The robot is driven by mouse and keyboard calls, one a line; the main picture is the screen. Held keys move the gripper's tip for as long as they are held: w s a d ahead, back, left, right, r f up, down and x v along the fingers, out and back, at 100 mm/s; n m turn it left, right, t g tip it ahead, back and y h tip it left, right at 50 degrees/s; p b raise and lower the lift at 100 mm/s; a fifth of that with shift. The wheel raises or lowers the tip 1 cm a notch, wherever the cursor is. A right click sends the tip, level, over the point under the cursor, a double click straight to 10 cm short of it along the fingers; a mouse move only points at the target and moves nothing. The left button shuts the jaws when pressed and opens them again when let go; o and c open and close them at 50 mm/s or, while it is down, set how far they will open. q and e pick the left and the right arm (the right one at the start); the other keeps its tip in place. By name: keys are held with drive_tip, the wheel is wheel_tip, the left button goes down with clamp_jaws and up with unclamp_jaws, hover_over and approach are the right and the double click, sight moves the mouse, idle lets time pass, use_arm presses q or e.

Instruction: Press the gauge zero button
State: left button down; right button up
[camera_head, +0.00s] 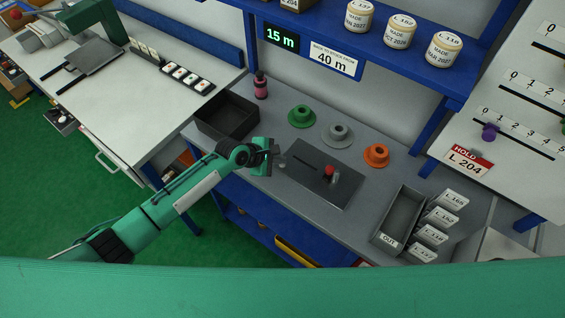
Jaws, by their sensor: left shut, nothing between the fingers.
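A dark flat plate (312,188) lies on the grey bench and carries a red-topped knob (329,171) beside a small pale upright part. A small round grey piece (282,163) sits at the plate's left end; I cannot tell whether it or the red knob is the gauge zero button. A display (281,38) reading 15 m hangs on the blue shelf edge. My left gripper (275,152) is shut and empty, just left of the plate and close to the grey piece. Whether it touches anything is unclear. My right gripper is out of view.
Green (301,116), grey (337,135) and orange (376,156) flanged spools stand behind the plate. An OUT tray (401,216) and label cards (444,217) are right. A blue shelf overhangs the back.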

sight(279, 167)
use_arm(q)
drive_tip(key=shift+f, duration=0.45)
idle(0.6)
drive_tip(key=shift+r+p, duration=0.9)
drive_tip(key=shift+p, duration=0.15)
wheel_tip(279, 167, up, 2)
drive_tip(key=p, duration=0.2)
drive_tip(key=shift+r+p, duration=0.25)
drive_tip(key=shift+p, duration=0.15)
drive_tip(key=shift+r, duration=0.3)
drive_tip(key=shift+r+p, duration=0.4)
drive_tip(key=shift+r, duration=0.5)
